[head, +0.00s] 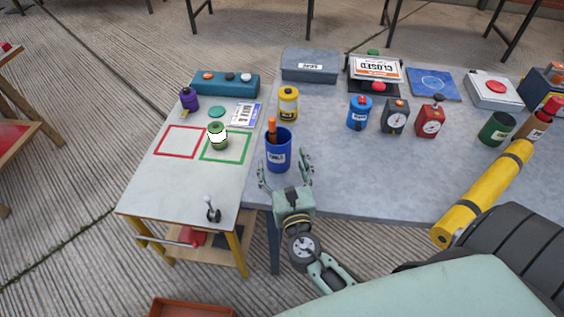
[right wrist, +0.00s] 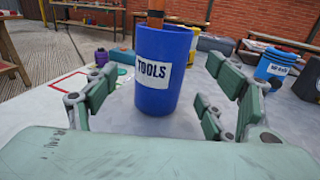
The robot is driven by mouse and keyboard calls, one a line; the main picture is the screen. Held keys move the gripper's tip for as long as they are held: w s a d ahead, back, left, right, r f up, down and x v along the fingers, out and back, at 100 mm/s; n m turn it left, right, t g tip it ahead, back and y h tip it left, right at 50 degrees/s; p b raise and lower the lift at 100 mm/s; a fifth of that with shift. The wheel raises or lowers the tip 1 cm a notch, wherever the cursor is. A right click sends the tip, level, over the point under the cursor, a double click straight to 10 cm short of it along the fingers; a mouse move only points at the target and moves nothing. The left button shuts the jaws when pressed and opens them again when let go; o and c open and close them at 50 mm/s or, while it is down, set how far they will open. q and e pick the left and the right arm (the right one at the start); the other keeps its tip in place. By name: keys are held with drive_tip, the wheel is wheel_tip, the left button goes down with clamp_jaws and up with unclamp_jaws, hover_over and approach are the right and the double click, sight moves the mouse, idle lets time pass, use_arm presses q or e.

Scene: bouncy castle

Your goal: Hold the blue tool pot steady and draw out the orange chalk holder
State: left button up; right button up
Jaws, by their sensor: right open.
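The blue tool pot (head: 278,155) stands upright near the left edge of the grey table. In the right wrist view the pot (right wrist: 160,92) shows its "TOOLS" label. The orange chalk holder (head: 272,127) sticks up out of the pot. Its lower end is hidden inside, and its top is cut off in the right wrist view (right wrist: 155,17). My right gripper (head: 285,172) is open and empty, just in front of the pot, with a finger towards each side of it. In the right wrist view the pot stands between and beyond the fingers. My left gripper is not in view.
A blue canister (head: 359,113), a dark timer (head: 395,117) and a red timer (head: 431,121) stand right of the pot. A yellow canister (head: 288,104) stands behind it. A lower white table (head: 180,178) adjoins on the left. A yellow tube (head: 484,193) lies at the right.

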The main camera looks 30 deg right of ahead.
sight(280, 158)
drive_tip(key=x, duration=0.4)
drive_tip(key=shift+w+d+r+p, duration=0.1)
drive_tip(key=shift+w+d+p, duration=0.05)
drive_tip(key=shift+w+p, duration=0.25)
drive_tip(key=shift+w+d, duration=0.1)
drive_tip(key=shift+w, duration=0.45)
drive_tip(key=c, duration=0.9)
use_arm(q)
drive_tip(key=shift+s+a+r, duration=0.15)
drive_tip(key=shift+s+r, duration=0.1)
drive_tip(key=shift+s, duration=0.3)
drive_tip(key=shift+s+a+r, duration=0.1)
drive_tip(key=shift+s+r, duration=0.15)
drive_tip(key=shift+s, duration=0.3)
use_arm(e)
drive_tip(key=c, duration=0.6)
